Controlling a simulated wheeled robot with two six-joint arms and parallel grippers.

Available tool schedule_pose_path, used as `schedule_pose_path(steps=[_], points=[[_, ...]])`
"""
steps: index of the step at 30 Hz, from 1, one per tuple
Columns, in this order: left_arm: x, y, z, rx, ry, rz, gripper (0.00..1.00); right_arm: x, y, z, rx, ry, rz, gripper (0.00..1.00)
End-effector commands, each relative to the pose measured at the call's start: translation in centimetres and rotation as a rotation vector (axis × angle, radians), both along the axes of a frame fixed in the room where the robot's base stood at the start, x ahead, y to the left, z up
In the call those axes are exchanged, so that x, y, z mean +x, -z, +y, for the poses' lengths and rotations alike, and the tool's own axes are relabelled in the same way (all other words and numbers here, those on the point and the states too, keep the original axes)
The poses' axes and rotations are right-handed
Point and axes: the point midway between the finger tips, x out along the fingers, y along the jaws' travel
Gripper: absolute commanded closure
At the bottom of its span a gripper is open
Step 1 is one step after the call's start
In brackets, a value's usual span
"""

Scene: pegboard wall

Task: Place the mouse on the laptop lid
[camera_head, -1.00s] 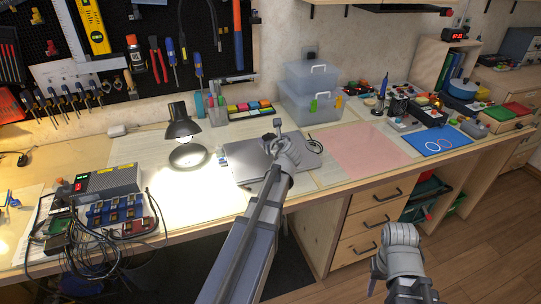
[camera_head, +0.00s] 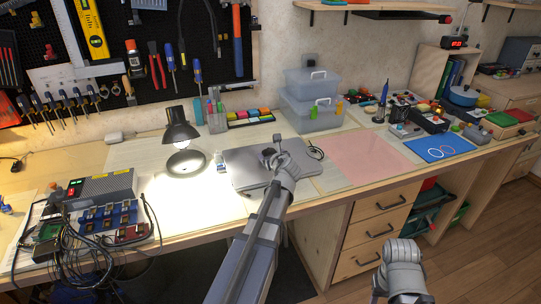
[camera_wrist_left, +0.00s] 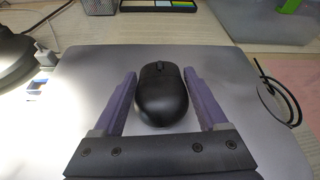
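The grey closed laptop (camera_head: 245,177) lies on the bench, lid up. The black mouse (camera_wrist_left: 162,94) sits on the laptop lid in the left wrist view, between the fingers of my left gripper (camera_wrist_left: 162,88). Gaps show on both sides of the mouse, so the gripper is open around it and not clamped. In the head view the mouse (camera_head: 267,152) is a small dark shape beside my left gripper (camera_head: 277,147), partly hidden by it. Part of my right arm shows at the lower right of the head view, but its fingers do not.
A lit desk lamp (camera_head: 182,135) stands left of the laptop. Clear storage boxes (camera_head: 310,108) stand behind it. A black cable (camera_wrist_left: 282,100) loops at the lid's right edge. A pink mat (camera_head: 368,158) lies clear to the right. Electronics and wires crowd the left.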

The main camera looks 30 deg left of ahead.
Motion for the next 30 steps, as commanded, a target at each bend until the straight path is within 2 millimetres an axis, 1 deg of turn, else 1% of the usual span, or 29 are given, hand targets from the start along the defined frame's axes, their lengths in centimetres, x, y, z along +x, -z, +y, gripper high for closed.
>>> schedule_pose_path(steps=[1, 6, 13, 16, 30], points=[[0.0, 0.0, 0.0, 0.0, 0.0, 0.0, 0.18, 0.0, 0.0, 0.0, 0.0, 0.0, 0.0, 0.5], [0.0, 0.0, 0.0, 0.0, 0.0, 0.0, 0.0, 0.0, 0.0, 0.0, 0.0, 0.0, 0.0, 0.5], [0.0, -0.1, 0.0, 0.0, 0.0, 0.0, 0.0, 0.0, -0.1, 0.0, 0.0, 0.0, 0.0, 0.5], [-0.1, -0.7, -0.1, 0.0, 0.0, 0.0, 0.0, 0.0, -0.7, 0.0, 0.0, 0.0, 0.0, 0.5], [-6.3, -4.1, -5.9, 0.0, 0.002, 0.0, 0.0, 0.0, -4.1, 0.0, 0.0, 0.0, 0.0, 0.5]])
